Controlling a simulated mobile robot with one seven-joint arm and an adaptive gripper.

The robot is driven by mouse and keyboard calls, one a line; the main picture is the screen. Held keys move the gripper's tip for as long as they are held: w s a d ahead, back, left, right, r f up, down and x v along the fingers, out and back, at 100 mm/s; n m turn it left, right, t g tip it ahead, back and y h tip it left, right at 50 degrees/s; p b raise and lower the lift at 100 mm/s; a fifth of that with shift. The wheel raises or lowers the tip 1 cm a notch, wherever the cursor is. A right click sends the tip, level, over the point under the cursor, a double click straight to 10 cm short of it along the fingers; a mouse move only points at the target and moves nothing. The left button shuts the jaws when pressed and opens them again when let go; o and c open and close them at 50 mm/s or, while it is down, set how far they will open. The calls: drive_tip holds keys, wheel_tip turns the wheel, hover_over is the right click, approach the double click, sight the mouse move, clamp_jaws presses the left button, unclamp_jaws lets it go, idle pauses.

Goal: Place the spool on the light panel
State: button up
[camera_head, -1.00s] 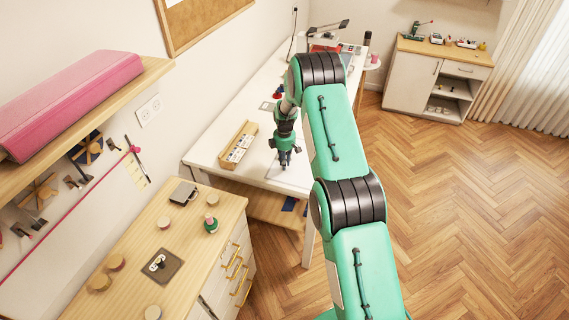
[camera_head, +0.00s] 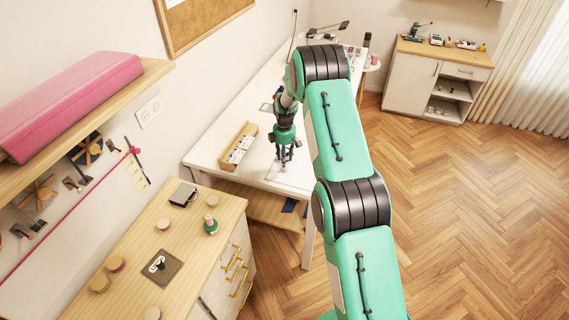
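My gripper (camera_head: 285,159) points down over the near right part of the white table, above a pale flat panel (camera_head: 296,177) that may be the light panel. Its dark fingers are small in the picture, and I cannot tell whether they are open or shut. I see no spool between them for certain. A small green and pink item (camera_head: 210,226), possibly a spool, stands upright on the wooden cabinet at the left, apart from my gripper.
A wooden box (camera_head: 238,146) with small items lies left of my gripper on the white table (camera_head: 222,125). The wooden cabinet (camera_head: 209,269) holds several round wooden pieces and a dark square plate (camera_head: 162,267). Open floor lies to the right.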

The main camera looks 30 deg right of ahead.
wheel_tip(320, 180, up, 8)
drive_tip(key=shift+r, duration=0.15)
idle(0.3)
idle(0.4)
wheel_tip(320, 180, up, 18)
drive_tip(key=m+t, duration=0.1)
drive_tip(key=m, duration=0.2)
hover_over(284, 171)
drive_tip(key=s+a, duration=0.6)
drive_tip(key=s+a+r+m+t, duration=0.1)
drive_tip(key=s+a+r, duration=0.2)
drive_tip(key=s+r, duration=0.4)
drive_tip(key=s+a+r+m+t, duration=0.1)
drive_tip(key=s+a+r+m, duration=0.1)
drive_tip(key=s+a+r, duration=0.35)
drive_tip(key=s+a+r+m+t, duration=0.1)
drive_tip(key=s+a+r, duration=0.1)
drive_tip(key=s+r, duration=0.45)
drive_tip(key=s+a+r+m, duration=0.1)
drive_tip(key=s+r+m, duration=0.15)
drive_tip(key=s, duration=0.75)
drive_tip(key=s+a+m, duration=0.1)
drive_tip(key=s+a, duration=0.1)
drive_tip(key=s, duration=0.6)
drive_tip(key=s+a+f+m+t, duration=0.1)
drive_tip(key=s, duration=0.7)
drive_tip(key=shift+s+a+f+t, duration=0.25)
drive_tip(key=shift+s+a+t, duration=0.05)
drive_tip(key=shift+s+a, duration=0.1)
